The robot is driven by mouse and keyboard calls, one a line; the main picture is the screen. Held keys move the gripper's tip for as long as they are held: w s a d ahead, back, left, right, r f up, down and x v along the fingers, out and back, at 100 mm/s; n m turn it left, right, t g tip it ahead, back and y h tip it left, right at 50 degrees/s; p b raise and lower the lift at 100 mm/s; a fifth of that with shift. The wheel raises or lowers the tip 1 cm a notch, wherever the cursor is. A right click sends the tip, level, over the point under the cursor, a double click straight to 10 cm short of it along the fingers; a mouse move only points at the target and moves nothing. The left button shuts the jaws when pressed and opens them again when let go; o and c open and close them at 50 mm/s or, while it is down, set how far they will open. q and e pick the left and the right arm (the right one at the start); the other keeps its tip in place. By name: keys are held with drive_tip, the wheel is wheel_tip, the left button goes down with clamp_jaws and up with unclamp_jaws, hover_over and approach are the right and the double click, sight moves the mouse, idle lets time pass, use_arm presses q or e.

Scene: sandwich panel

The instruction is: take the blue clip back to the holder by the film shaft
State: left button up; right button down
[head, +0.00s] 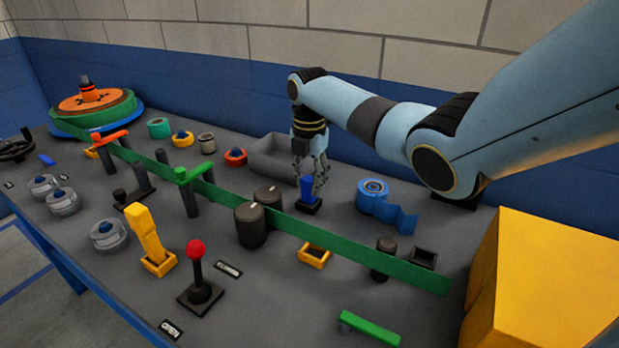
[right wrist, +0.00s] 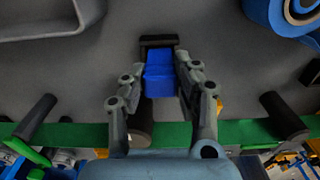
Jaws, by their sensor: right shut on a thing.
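The blue clip (head: 308,188) stands upright behind the green film strip (head: 365,262), right of the two dark rollers (head: 252,226). A small black square base (head: 309,207) is at its foot; whether the clip sits in it or just above it I cannot tell. My right gripper (head: 311,174) comes down from above and is shut on the clip. In the right wrist view the clip (right wrist: 159,76) lies between the two fingers, with the black base (right wrist: 158,42) beyond it. Which holder belongs to the film shaft is not clear. My left gripper is not in view.
A grey tray (head: 262,150) lies behind the gripper, and a blue tape roll (head: 373,186) to its right. A black open holder (head: 422,258) stands beside a dark post (head: 385,258). A yellow open holder (head: 314,257) is in front of the strip. A large yellow block (head: 550,285) fills the right.

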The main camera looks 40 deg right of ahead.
drive_tip(key=shift+f, duration=0.1)
idle(0.3)
drive_tip(key=shift+f+b, duration=0.45)
drive_tip(key=shift+f, duration=0.3)
drive_tip(key=c, duration=0.9)
unclamp_jaws()
wheel_tip(320, 180, up, 7)
drive_tip(key=p, duration=0.7)
drive_tip(key=shift+r, duration=0.1)
